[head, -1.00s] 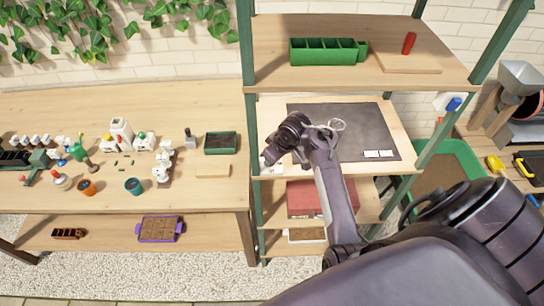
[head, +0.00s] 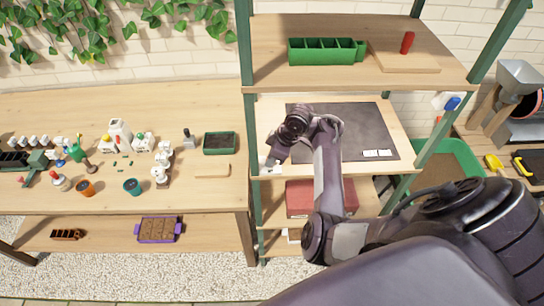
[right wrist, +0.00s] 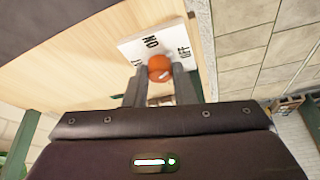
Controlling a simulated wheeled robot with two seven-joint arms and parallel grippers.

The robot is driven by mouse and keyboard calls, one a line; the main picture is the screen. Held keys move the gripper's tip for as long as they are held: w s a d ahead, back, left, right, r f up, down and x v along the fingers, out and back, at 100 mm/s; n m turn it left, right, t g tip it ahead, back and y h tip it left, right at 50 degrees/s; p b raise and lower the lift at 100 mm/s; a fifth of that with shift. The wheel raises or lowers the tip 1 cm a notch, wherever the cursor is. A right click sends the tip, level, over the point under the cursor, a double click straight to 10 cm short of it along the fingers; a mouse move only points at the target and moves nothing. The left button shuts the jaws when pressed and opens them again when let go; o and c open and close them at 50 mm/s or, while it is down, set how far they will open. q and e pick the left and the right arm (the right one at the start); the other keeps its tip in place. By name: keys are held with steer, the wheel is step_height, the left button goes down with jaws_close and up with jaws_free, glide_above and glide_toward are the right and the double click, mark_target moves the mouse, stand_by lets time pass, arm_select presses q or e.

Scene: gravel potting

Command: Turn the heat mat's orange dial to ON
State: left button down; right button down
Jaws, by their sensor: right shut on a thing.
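The dark heat mat (head: 362,125) lies on the middle shelf of the rack. In the right wrist view, a white control plate (right wrist: 132,48) carries the words ON and OFF and an orange dial (right wrist: 160,63). My right gripper (right wrist: 160,76) is shut on the dial, one finger on each side. A pale mark shows on the dial's near side, but its exact setting is unclear. In the head view, my right gripper (head: 272,161) is at the shelf's front left corner, and the dial is hidden there. My left gripper is not in view.
The shelf above holds a green planter (head: 322,50) and a red object (head: 407,43) on a board. Green rack posts (head: 248,130) stand close to my right wrist. The bench at left holds pots, small white figures and a dark tray (head: 219,144).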

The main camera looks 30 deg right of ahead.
steer(key=n+g, duration=0.1)
steer(key=n, duration=0.2)
steer(key=n+g+y, duration=0.1)
steer(key=n, duration=0.2)
steer(key=shift+w+d, duration=0.1)
steer(key=shift+w, duration=0.1)
steer(key=n+g, duration=0.2)
steer(key=n, duration=0.4)
steer(key=shift+w, duration=0.1)
steer(key=shift+g, duration=0.3)
steer(key=c, duration=1.5)
jaws_free()
